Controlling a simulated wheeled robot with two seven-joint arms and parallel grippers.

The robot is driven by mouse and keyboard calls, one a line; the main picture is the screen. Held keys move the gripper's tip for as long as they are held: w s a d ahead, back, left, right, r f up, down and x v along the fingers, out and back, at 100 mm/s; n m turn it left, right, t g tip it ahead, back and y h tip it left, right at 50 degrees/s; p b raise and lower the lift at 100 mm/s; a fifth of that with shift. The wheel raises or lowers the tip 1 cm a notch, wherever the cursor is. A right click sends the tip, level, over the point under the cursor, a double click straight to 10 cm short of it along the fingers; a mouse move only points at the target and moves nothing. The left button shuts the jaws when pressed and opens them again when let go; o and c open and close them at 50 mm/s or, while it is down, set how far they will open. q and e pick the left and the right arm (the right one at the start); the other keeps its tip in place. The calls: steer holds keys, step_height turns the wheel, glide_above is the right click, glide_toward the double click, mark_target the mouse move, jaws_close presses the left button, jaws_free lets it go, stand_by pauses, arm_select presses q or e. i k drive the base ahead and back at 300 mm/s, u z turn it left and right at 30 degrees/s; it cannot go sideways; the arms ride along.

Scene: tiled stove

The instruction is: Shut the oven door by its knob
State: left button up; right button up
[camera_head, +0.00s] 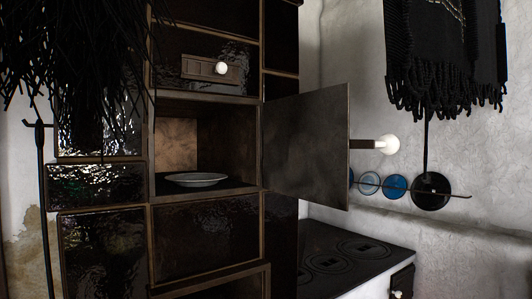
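The oven door (305,146) is a dark flat panel hinged at the right side of the oven opening (175,142). It stands wide open and swung out to the right. Its round white knob (388,144) sits on a short brown stem on the door's far face, sticking out to the right. Inside the oven a pale plate (196,180) lies on the oven floor. Neither of my grippers shows in the head view.
A smaller hatch with a white knob (221,68) is above the opening. A black stove top (350,254) lies below right. A fringed black cloth (445,60) hangs at the upper right, and blue discs (395,187) hang on a rail behind the knob.

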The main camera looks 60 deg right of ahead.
mark_target(307, 142)
steer(key=u, duration=2.5)
steer(key=k, duration=1.9)
steer(key=z, duration=3.55)
steer(key=k, duration=0.75)
steer(key=u, duration=1.35)
steer(key=i, duration=0.35)
steer(key=z, duration=0.5)
